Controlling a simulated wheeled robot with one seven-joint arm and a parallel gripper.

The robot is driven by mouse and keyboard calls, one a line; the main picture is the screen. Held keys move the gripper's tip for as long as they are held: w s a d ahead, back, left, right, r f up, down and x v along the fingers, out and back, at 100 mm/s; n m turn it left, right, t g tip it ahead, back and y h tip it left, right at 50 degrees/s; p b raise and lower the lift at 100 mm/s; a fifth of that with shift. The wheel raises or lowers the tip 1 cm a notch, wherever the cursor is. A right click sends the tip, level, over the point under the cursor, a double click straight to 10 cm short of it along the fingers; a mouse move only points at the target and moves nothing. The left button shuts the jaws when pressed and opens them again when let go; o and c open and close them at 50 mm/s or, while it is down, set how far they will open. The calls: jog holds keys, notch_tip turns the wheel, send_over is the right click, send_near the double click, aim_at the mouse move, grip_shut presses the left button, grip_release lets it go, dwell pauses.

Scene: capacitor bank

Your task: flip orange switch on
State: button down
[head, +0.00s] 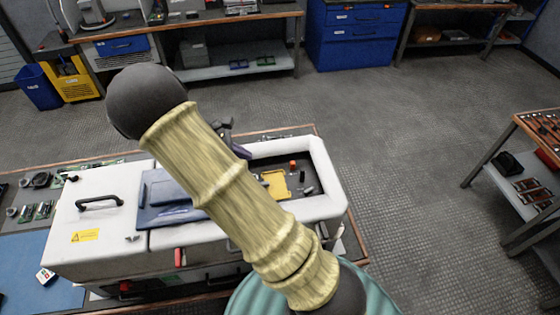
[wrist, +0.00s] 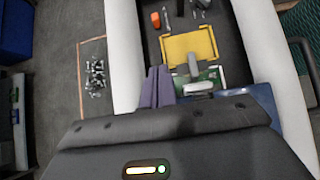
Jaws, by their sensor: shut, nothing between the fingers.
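The small orange switch (head: 293,164) stands inside the open recess of the white cabinet (head: 325,160), behind the yellow plate. In the wrist view the orange switch (wrist: 155,19) is near the top, left of and beyond the yellow plate. Whether it is on or off cannot be told. My gripper's purple fingers (wrist: 157,87) are shut and empty, pointing toward the recess below the orange switch, apart from it in the picture. In the head view my arm hides most of the gripper; a dark, purplish part of it (head: 228,133) shows behind the arm.
The yellow plate (head: 276,183) lies in the recess, with a grey lever (wrist: 193,64) near it. A blue panel (head: 165,195) and a black handle (head: 98,203) are on the cabinet's left. A red part (head: 178,257) is on its front.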

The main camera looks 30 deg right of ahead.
aim_at(294, 163)
jog(key=p+x, duration=0.3)
jog(key=x, duration=0.6)
jog(key=shift+s+d, duration=0.2)
jog(key=shift+d, duration=0.05)
jog(key=d+p, duration=0.1)
jog(key=s+d+p, duration=0.1)
jog(key=d, duration=0.1)
jog(key=shift+d, duration=0.15)
jog(key=shift+d+f, duration=0.15)
jog(key=shift+d, duration=0.1)
jog(key=shift+s+d, duration=0.2)
jog(key=shift+d, duration=0.5)
jog(key=shift+s+d, duration=0.2)
jog(key=shift+d, duration=0.5)
